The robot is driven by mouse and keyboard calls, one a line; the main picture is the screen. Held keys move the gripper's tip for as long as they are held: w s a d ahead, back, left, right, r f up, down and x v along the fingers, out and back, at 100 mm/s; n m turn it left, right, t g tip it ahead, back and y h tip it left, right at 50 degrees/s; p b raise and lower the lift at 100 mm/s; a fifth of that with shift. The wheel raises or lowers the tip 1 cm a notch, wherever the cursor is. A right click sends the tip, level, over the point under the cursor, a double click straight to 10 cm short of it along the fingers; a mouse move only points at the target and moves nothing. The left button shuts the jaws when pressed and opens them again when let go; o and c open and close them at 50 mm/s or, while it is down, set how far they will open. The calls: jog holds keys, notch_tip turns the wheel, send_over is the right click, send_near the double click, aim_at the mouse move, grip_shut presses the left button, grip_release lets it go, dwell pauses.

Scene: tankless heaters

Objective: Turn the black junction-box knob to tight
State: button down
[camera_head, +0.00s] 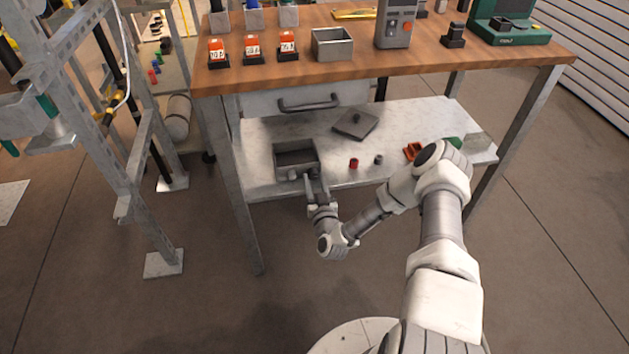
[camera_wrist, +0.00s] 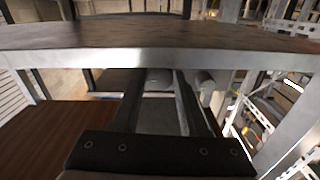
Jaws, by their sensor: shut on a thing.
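An open grey metal junction box (camera_head: 279,161) stands on the lower shelf of the workbench, with small round knob-like parts along its front edge. My gripper (camera_head: 315,183) reaches the front right of this box from the near side. In the wrist view, my gripper (camera_wrist: 158,75) has its two dark fingers pointing away, with a small grey rounded part (camera_wrist: 158,79) between their tips. I take this as the knob, and the jaws are shut on it. The fingers hide part of it, and no tight mark or turn angle can be read.
A flat grey lid (camera_head: 357,123), a red cylinder (camera_head: 354,163), a small grey cylinder (camera_head: 378,160) and an orange part (camera_head: 412,151) lie on the shelf (camera_head: 255,132) to the right. A drawer (camera_head: 262,101) and the wooden benchtop (camera_head: 450,60) are above.

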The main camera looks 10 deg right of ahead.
jog(key=shift+m, duration=1.1)
jog(key=shift+c, duration=2.2)
grip_release()
jog(key=shift+s, duration=0.1)
